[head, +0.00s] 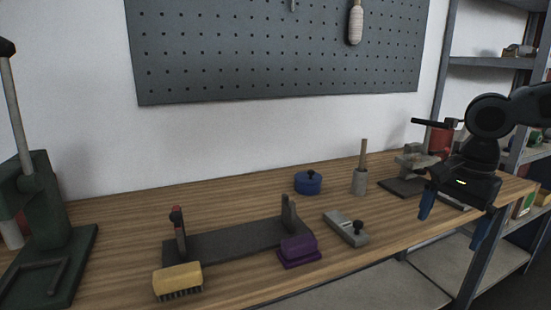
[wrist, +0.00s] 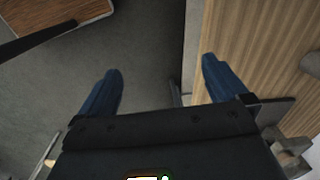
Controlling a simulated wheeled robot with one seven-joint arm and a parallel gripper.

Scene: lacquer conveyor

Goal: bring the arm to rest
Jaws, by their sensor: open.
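My gripper (head: 450,218) is at the right of the head view, by the front right edge of the wooden workbench (head: 225,212). Its two blue fingers point down and stand apart, with nothing between them. In the wrist view my gripper (wrist: 160,85) is also open and empty, over grey floor, with the bench top (wrist: 250,45) close on the right. My dark arm reaches in from the right edge of the head view and hides part of the shelving.
On the bench stand a green press (head: 45,215), a yellow brush (head: 178,281), a dark stand (head: 235,242), a purple block (head: 298,251), a grey plane-like tool (head: 345,228), a blue pot (head: 308,183) and a cup (head: 360,182). A shelf rack (head: 490,62) is at right.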

